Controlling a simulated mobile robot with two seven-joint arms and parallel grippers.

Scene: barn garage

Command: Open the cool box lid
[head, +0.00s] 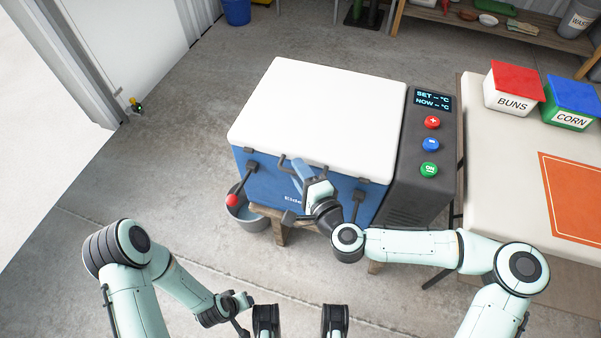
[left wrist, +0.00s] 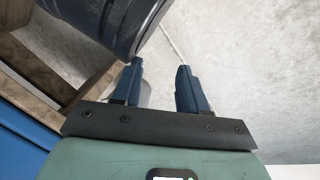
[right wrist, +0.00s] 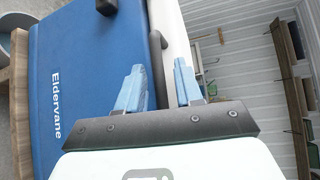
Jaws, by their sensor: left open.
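The cool box has a blue body (head: 262,182) and a white lid (head: 318,105), which lies closed. A dark handle (head: 285,162) runs along the lid's front edge, between two black latches (head: 250,168) (head: 358,203). My right gripper (head: 301,168) is at this handle. In the right wrist view, its blue fingers (right wrist: 158,82) are apart, with the dark handle (right wrist: 158,60) just ahead between them. Whether they touch it I cannot tell. My left gripper (head: 243,299) is low, in front of the box; in the left wrist view its fingers (left wrist: 160,72) are apart and empty.
The box stands on a wooden stand (head: 282,236), with a grey bucket (head: 246,217) by its left front. A dark control panel (head: 425,140) is on its right. A table (head: 500,165) with a buns bin (head: 508,98) and corn bin (head: 570,112) stands right.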

